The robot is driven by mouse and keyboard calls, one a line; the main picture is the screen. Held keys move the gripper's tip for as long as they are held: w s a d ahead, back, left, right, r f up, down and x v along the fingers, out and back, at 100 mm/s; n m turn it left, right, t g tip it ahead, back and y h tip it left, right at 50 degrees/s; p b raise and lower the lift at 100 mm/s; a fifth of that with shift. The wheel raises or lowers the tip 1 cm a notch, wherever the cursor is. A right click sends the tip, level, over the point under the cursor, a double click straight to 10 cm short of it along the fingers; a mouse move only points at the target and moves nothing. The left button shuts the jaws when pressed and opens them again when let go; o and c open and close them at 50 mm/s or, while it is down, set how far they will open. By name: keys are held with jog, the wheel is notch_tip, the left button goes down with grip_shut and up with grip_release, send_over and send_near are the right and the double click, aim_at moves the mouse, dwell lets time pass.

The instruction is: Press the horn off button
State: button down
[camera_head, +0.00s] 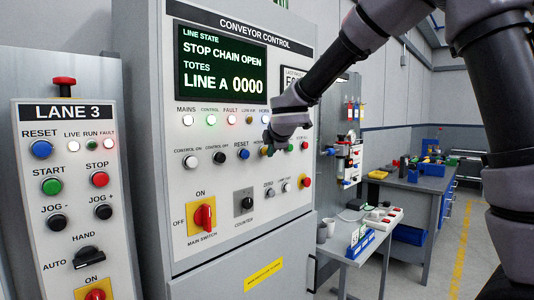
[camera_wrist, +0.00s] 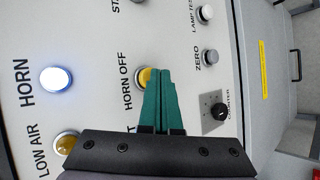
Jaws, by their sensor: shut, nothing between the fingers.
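The horn off button (camera_wrist: 143,77) is a yellow round button beside its "HORN OFF" label in the wrist view, partly covered by my fingertips. In the head view its yellow cap (camera_head: 264,152) shows just left of my fingers. My gripper (camera_head: 271,150) is shut and empty, with green fingers right at the conveyor control panel. In the wrist view my gripper (camera_wrist: 162,72) has its tips overlapping the button's edge. I cannot tell whether they touch it. The horn lamp (camera_wrist: 56,79) glows white-blue.
The blue reset button (camera_head: 243,153) sits left of horn off, and a red button (camera_head: 304,146) sits to the right. The zero button (camera_wrist: 210,57) and counter knob (camera_wrist: 220,112) are below. The red main switch (camera_head: 203,217) and Lane 3 panel (camera_head: 68,112) stand left.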

jog(key=shift+w+a, duration=0.3)
jog(key=shift+a, duration=0.05)
dwell(0.4)
jog(key=shift+s, duration=0.1)
jog(key=shift+s+d, duration=0.7)
jog(key=shift+d, duration=0.25)
jog(key=shift+s+d, duration=0.8)
jog(key=shift+d, duration=0.2)
jog(key=shift+s+d, duration=0.75)
jog(key=shift+d, duration=0.25)
jog(key=shift+d, duration=0.1)
